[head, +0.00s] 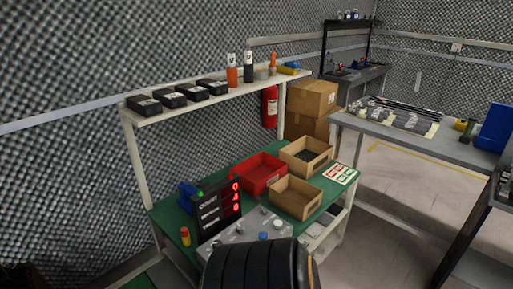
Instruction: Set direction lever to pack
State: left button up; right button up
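A grey control panel (222,250) lies on the green-topped bench, in the lower middle of the head view. It carries several small knobs and levers, among them a blue knob (263,236) and a pale knob (278,236). I cannot tell which one is the direction lever or how it is set; its labels are too small to read. A black ribbed round shape at the bottom hides the panel's near part. Neither of my grippers is visible.
A black counter display (219,213) with red digits stands behind the panel. A red bin (259,174), two cardboard trays (295,198) (306,156) and a red-and-yellow cylinder (185,236) share the green bench (165,216). A shelf (215,98) runs above. Clear floor (400,185) lies right.

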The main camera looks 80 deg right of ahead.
aim_at(256, 200)
jog(key=z, duration=2.65)
